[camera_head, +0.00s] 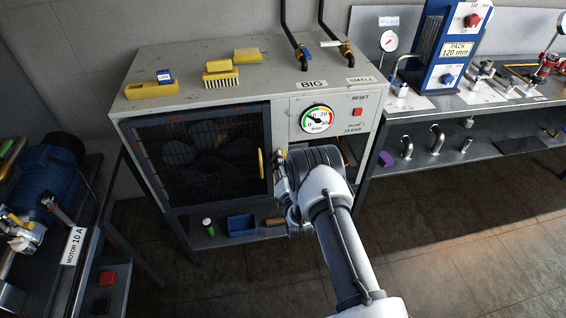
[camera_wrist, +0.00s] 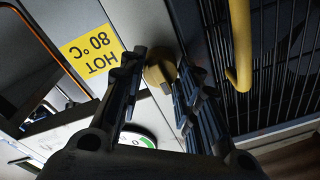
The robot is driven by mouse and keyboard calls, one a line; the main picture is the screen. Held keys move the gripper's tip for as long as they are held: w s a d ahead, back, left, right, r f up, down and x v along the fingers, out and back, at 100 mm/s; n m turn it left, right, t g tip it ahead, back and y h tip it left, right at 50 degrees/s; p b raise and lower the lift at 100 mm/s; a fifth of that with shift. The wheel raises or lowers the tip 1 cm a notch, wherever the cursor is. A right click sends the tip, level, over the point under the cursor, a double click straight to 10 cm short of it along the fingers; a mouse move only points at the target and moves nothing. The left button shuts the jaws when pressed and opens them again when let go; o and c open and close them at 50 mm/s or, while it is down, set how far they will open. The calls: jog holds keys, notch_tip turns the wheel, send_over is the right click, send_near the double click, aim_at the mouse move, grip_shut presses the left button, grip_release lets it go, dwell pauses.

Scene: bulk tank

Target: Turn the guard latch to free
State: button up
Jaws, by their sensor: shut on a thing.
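The guard latch (camera_wrist: 158,66) shows in the wrist view as a round brass-yellow knob on the pale cabinet frame beside the mesh guard. The two fingers of my gripper (camera_wrist: 161,80) stand on either side of it and are shut on it. In the head view my gripper (camera_head: 281,172) is at the frame just right of the guard door (camera_head: 200,155), and my wrist hides most of the latch. The door has dark mesh and a yellow handle (camera_head: 261,163), also in the wrist view (camera_wrist: 239,50), apart from my fingers. The door looks closed.
A yellow "HOT 80 °C" label (camera_wrist: 92,52) is beside my fingers. A pressure gauge (camera_head: 317,119) and a red reset button (camera_head: 357,112) are on the panel above my wrist. Brushes and yellow blocks (camera_head: 220,74) lie on the cabinet top.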

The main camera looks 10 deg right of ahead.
jog(key=shift+m, duration=0.5)
jog(key=o, duration=1.1)
jog(key=shift+c, duration=0.2)
jog(key=s+f, duration=0.1)
jog(key=s, duration=1.1)
